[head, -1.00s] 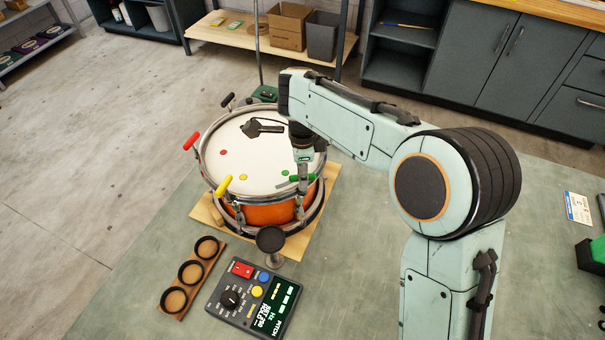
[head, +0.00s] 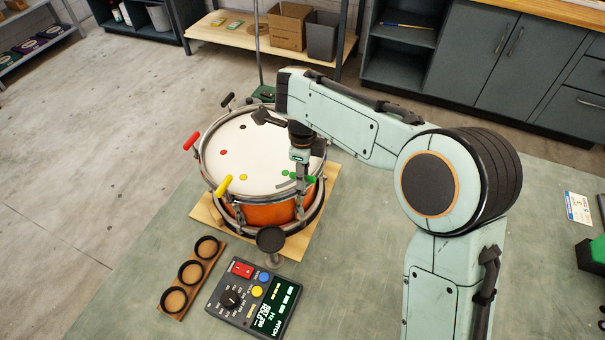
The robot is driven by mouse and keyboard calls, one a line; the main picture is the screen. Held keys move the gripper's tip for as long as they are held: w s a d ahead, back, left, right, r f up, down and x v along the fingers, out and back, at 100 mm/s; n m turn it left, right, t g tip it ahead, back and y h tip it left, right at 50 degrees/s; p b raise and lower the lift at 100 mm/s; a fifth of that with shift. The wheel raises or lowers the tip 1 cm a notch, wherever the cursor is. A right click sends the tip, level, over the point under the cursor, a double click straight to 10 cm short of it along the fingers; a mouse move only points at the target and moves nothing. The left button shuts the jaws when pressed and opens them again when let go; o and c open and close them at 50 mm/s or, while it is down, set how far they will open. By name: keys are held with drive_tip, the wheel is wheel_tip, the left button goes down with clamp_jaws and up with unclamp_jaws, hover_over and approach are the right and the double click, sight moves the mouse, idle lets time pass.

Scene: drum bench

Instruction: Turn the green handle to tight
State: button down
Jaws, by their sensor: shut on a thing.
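The drum (head: 258,211) has an orange shell and a white head. It stands on a wooden board at the middle left of the bench. The green handle (head: 311,179) is at the drum's right front rim. My gripper (head: 302,179) points down at this rim and is shut on the green handle. The gripper and wrist hide part of the handle, and the fingers are too small to make out clearly. A green dot (head: 285,173) lies on the drum head beside it.
Yellow (head: 223,185), red (head: 190,141) and black (head: 227,99) handles stick out around the rim. A pitch meter (head: 254,298), a dark round-topped stand (head: 270,241) and a wooden rack with three rings (head: 190,274) are in front.

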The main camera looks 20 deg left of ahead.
drive_tip(key=c, duration=1.1)
unclamp_jaws()
wheel_tip(320, 180, up, 12)
